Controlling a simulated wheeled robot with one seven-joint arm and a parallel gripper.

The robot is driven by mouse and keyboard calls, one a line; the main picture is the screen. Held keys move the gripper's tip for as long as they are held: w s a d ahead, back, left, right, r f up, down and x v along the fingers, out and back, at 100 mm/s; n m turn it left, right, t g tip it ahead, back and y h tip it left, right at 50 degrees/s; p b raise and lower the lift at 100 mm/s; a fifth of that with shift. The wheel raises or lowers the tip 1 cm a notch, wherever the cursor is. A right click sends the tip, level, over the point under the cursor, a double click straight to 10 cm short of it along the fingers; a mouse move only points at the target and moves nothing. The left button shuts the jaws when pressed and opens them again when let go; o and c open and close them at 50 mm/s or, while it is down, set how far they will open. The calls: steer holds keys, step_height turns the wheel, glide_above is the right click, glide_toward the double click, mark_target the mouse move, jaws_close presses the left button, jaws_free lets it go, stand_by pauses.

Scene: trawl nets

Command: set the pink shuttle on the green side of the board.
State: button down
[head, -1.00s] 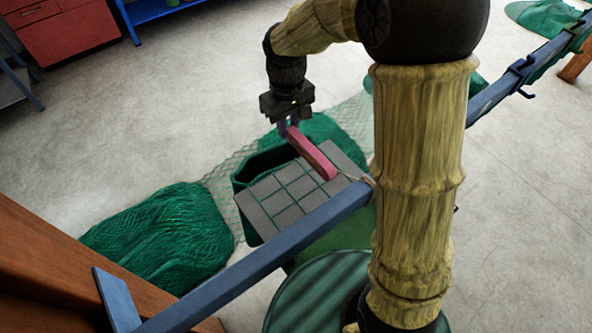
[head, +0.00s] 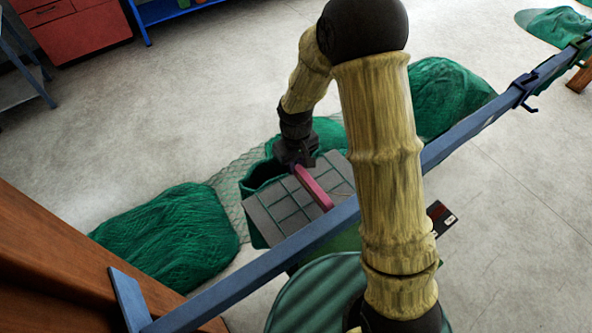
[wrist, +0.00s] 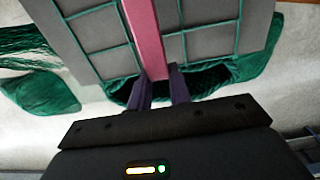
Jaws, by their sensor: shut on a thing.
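The pink shuttle (head: 312,188) is a long, slim bar. My gripper (head: 294,165) is shut on its far end, and the wrist view shows the shuttle (wrist: 146,40) between my two dark fingers (wrist: 158,84). The shuttle extends toward the blue rail, over a grey panel (head: 268,213) divided into squares by green lines. I cannot tell whether it touches the panel. The panel also shows in the wrist view (wrist: 103,32). No board side that is plainly green shows.
The grey panel lies over a dark green bin (head: 257,178). The blue rail (head: 240,276) crosses diagonally in front of it. Green net heaps lie at left (head: 165,232) and behind my arm (head: 450,98). A brown wooden post (head: 75,265) stands at lower left.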

steer(key=shift+f+p, duration=0.65)
steer(key=shift+f, duration=1.3)
steer(key=shift+f, duration=0.1)
steer(key=c, duration=1.3)
jaws_free()
step_height(320, 180, up, 12)
steer(key=b, duration=0.4)
steer(key=shift+b, duration=0.35)
